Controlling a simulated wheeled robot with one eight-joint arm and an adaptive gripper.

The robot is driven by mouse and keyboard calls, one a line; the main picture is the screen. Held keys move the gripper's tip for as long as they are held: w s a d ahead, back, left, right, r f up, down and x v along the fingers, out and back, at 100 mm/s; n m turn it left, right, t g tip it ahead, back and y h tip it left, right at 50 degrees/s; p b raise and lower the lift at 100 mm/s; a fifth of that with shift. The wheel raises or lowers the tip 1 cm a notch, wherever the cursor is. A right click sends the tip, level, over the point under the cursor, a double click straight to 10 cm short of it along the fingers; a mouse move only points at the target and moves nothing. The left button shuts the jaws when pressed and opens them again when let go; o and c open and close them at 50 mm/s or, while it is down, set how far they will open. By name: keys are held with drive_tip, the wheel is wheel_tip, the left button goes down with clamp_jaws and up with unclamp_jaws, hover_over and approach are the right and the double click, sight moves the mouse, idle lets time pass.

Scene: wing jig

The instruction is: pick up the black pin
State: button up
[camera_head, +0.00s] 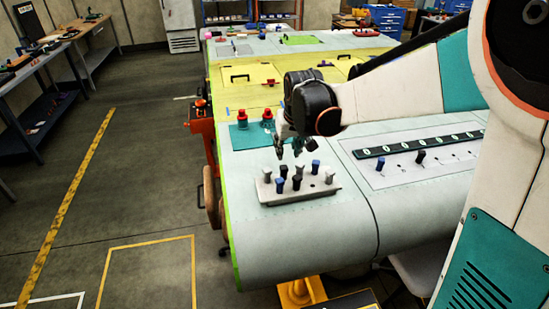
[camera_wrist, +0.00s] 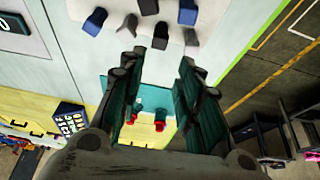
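Two black pins (camera_head: 279,185) (camera_head: 296,182) stand upright in a pale tray (camera_head: 325,190) on the near part of the wing, among blue and grey pins. In the wrist view the black pins are at the top; one (camera_wrist: 160,35) lies just beyond the gap between my fingertips, the other (camera_wrist: 148,6) is at the picture edge. My gripper (camera_head: 288,152) is open and empty, above and behind the tray in the head view. In the wrist view its fingers (camera_wrist: 158,64) are spread wide, with no pin between them.
Close to the black pins stand a blue pin (camera_head: 315,167) and a grey pin (camera_head: 267,174). Two red-topped items (camera_head: 268,115) stand on a teal mat (camera_head: 240,137). A dark strip (camera_head: 405,146) and more pins (camera_head: 420,157) are on the right panel. The wing front is clear.

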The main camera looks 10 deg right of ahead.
sight(284, 167)
drive_tip(key=x, duration=0.7)
drive_tip(key=shift+b, duration=0.4)
drive_tip(key=shift+s+b+x, duration=0.15)
drive_tip(key=shift+x, duration=1.3)
drive_tip(key=shift+s+b+x, duration=0.15)
drive_tip(key=shift+x, duration=1.3)
drive_tip(key=shift+d+f, duration=0.1)
clamp_jaws()
